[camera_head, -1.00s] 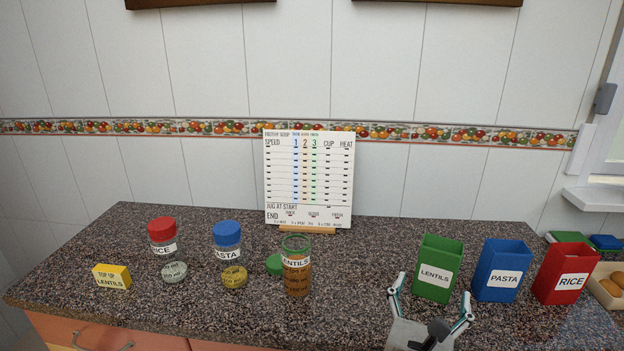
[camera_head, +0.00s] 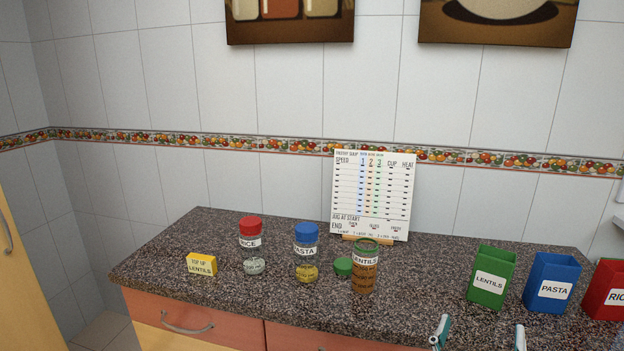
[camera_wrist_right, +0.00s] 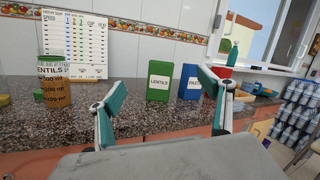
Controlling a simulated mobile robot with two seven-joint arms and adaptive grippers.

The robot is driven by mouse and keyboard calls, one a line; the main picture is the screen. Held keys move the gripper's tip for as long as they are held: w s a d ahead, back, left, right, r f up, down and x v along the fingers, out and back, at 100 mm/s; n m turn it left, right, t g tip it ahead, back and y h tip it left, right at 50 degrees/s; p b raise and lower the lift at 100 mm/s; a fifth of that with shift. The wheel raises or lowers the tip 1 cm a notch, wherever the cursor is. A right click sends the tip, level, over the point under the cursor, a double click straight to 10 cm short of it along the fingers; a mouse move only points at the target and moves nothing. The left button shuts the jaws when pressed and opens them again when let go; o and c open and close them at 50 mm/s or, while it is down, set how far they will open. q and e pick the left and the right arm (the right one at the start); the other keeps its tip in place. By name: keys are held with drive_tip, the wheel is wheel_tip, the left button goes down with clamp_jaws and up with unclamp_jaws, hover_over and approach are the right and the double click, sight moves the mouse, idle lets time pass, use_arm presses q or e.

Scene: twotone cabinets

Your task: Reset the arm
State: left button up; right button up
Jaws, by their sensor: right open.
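My right gripper (camera_head: 479,333) shows at the bottom edge of the head view, its two fingers wide apart with nothing between them. In the right wrist view the open fingers (camera_wrist_right: 165,110) frame the counter front, with the green lentils box (camera_wrist_right: 159,82) and the blue pasta box (camera_wrist_right: 191,84) beyond them. The gripper is in front of the counter (camera_head: 420,318), apart from the boxes and jars. My left gripper is not in view.
On the counter stand a yellow card (camera_head: 201,264), rice jar (camera_head: 251,243), pasta jar (camera_head: 306,252), open lentils jar (camera_head: 365,268) with its green lid (camera_head: 343,266) beside it, and a chart (camera_head: 371,195). Green (camera_head: 491,276), blue (camera_head: 551,281) and red (camera_head: 606,289) boxes stand right.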

drive_tip(key=s+a+f+n+t+y, duration=0.15)
drive_tip(key=a+f+n+y, duration=0.6)
drive_tip(key=n, duration=0.85)
drive_tip(key=s+a+f+n+y, duration=0.2)
drive_tip(key=a+f+n+y, duration=0.5)
drive_tip(key=n, duration=0.8)
drive_tip(key=s+d+f+n+g, duration=0.2)
drive_tip(key=s+f+n+g, duration=0.2)
drive_tip(key=f, duration=0.6)
drive_tip(key=s+d+f+n+g, duration=0.3)
drive_tip(key=s+f+n, duration=0.3)
drive_tip(key=f, duration=0.5)
drive_tip(key=shift+s+d+n+g+h, duration=0.15)
drive_tip(key=shift+s+n+g+h, duration=0.25)
drive_tip(key=shift+n, duration=0.7)
